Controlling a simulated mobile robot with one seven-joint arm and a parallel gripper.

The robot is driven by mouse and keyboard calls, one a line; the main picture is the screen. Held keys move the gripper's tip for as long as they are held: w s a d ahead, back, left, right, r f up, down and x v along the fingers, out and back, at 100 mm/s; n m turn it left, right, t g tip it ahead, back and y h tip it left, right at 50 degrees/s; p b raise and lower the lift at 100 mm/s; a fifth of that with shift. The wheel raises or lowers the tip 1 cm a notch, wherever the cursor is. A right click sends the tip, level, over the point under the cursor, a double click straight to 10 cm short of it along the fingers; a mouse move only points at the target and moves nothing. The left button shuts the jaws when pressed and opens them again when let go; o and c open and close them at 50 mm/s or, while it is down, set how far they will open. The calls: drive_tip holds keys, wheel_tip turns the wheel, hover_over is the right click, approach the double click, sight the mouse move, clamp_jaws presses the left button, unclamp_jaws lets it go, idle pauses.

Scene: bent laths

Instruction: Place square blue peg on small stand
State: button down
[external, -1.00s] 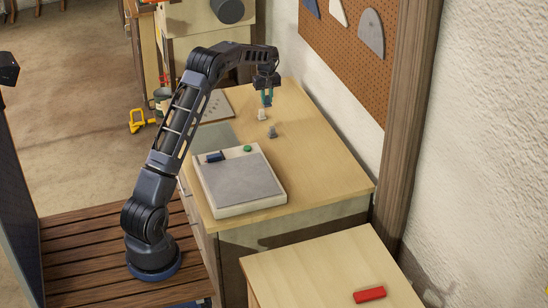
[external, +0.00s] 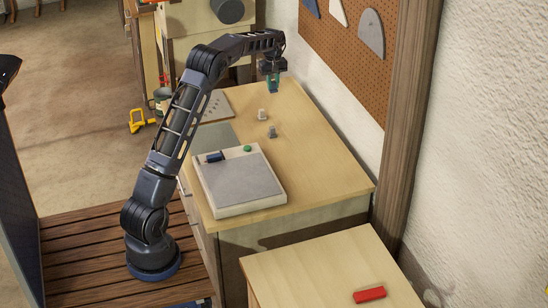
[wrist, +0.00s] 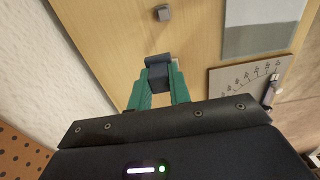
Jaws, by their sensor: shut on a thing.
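My gripper (external: 271,86) hangs above the far part of the wooden worktop, with its teal fingers pointing down. In the wrist view my gripper (wrist: 159,85) is shut on a dark blue square peg (wrist: 158,77). A small whitish stand-like block (external: 262,114) is on the worktop below my gripper and apart from it. A small grey block (external: 271,132) stands nearer the camera; it also shows at the top of the wrist view (wrist: 164,13). The peg hides most of what is directly behind it in the wrist view. I cannot tell which block is the small stand.
A marked plate (wrist: 245,82) lies at the worktop's side. A pegboard wall (external: 345,50) borders the right. A red block (external: 369,295) lies on the nearer table.

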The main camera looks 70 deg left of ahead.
drive_tip(key=w+d+f, duration=0.1)
drive_tip(key=w+d, duration=0.3)
drive_tip(key=d, duration=1.1)
drive_tip(key=w+d+f, duration=0.1)
drive_tip(key=w+d, duration=0.2)
drive_tip(key=d, duration=1.2)
drive_tip(key=w+d, duration=0.4)
drive_tip(key=d, duration=1.1)
hover_over(339, 287)
wheel_tip(339, 287, down, 4)
wheel_tip(339, 287, down, 20)
drive_tip(key=shift+r, duration=0.2)
drive_tip(key=shift+f, duration=0.1)
drive_tip(key=c, duration=1.5)
unclamp_jaws()
drive_tip(key=shift+o, duration=1)
